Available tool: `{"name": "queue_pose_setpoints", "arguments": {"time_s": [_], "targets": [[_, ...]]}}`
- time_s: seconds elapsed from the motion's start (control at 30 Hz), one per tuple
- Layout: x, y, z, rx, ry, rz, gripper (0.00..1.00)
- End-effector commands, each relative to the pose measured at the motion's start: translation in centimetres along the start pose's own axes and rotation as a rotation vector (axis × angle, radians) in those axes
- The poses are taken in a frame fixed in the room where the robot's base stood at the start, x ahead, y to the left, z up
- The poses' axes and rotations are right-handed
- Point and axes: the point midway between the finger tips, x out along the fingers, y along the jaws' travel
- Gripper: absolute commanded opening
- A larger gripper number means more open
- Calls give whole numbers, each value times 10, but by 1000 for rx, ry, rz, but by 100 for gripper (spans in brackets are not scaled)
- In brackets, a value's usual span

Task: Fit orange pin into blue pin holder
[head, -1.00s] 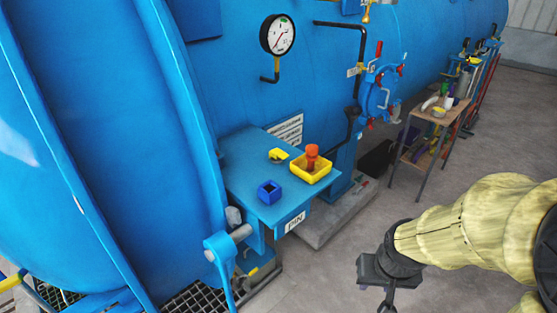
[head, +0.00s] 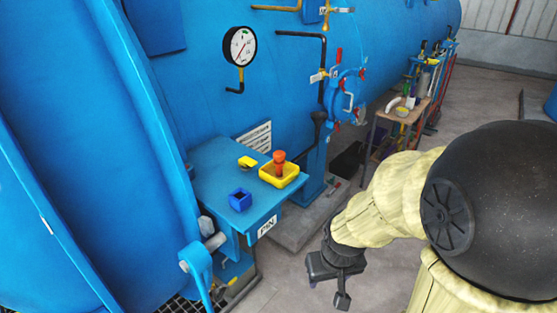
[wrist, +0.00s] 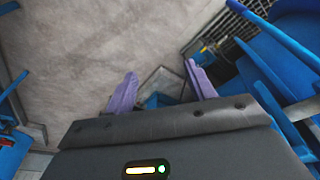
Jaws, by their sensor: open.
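The orange pin (head: 279,160) stands upright in a yellow tray (head: 281,179) on the blue shelf beside the big blue vessel. The blue pin holder (head: 240,199), a small open-topped box, sits on the same shelf, left of the tray and nearer its front edge. My gripper (head: 342,299) is to the right of the shelf and apart from it, over the floor. In the wrist view its two purple fingers (wrist: 162,92) are spread apart with nothing between them. The pin and the holder do not show clearly in the wrist view.
The blue shelf (head: 207,172) carries a PIN label on its front and a small yellow item (head: 246,163). A pressure gauge (head: 240,46) hangs on the vessel wall. A small side table (head: 385,116) with objects stands further back. Floor lies open between shelf and arm.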

Motion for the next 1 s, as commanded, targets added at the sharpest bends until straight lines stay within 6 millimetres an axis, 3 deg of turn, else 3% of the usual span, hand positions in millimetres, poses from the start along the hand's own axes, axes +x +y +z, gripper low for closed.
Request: {"name": "queue_pose_setpoints", "arguments": {"time_s": [0.57, 0.77, 1.0], "targets": [[2, -17, -61, -926, -255, 244, 55], [-16, -25, -95, -1302, -341, 420, 55], [-63, -57, -149, -1750, -440, 698, 55]]}}
